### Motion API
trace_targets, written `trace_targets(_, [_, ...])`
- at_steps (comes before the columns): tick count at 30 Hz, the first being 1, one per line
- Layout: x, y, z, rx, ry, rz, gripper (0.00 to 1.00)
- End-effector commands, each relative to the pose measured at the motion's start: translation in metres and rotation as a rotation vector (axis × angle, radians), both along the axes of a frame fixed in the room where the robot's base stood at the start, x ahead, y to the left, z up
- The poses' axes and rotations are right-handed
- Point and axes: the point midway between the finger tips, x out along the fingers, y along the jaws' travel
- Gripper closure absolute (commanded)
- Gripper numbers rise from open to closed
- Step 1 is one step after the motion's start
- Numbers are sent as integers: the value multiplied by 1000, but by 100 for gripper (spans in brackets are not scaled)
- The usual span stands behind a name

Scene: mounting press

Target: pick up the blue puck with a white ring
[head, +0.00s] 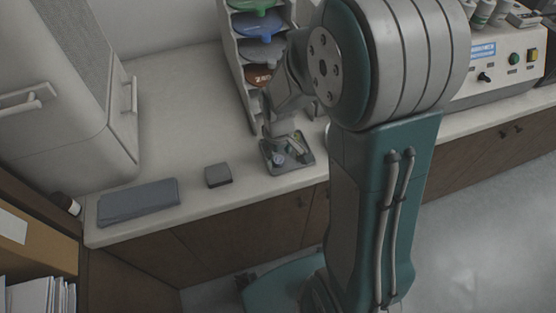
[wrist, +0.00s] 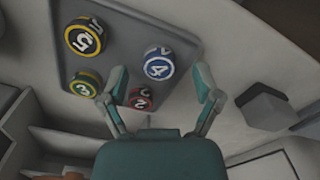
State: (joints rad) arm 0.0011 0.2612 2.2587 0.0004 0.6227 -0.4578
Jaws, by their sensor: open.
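The blue puck with a white ring (wrist: 158,66) lies on the grey tray (wrist: 125,40) in the wrist view, with a 4 on its top. My gripper (wrist: 162,84) is open and empty, its two teal fingertips spread to either side and below the blue puck in the picture. My arm hangs over the tray there.
A yellow puck (wrist: 84,38) and a green puck (wrist: 86,84) lie left of the blue puck on the tray. A dark grey block (head: 218,175) and a folded grey cloth (head: 138,202) lie left of the tray. A rack (head: 232,62) stands behind.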

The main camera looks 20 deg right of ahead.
Motion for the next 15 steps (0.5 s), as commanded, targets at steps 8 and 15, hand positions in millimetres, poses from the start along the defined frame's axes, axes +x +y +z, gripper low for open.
trace_targets(8, [0,0,-11,0,-1,0,18])
trace_targets(15, [0,0,-10,0,-1,0,80])
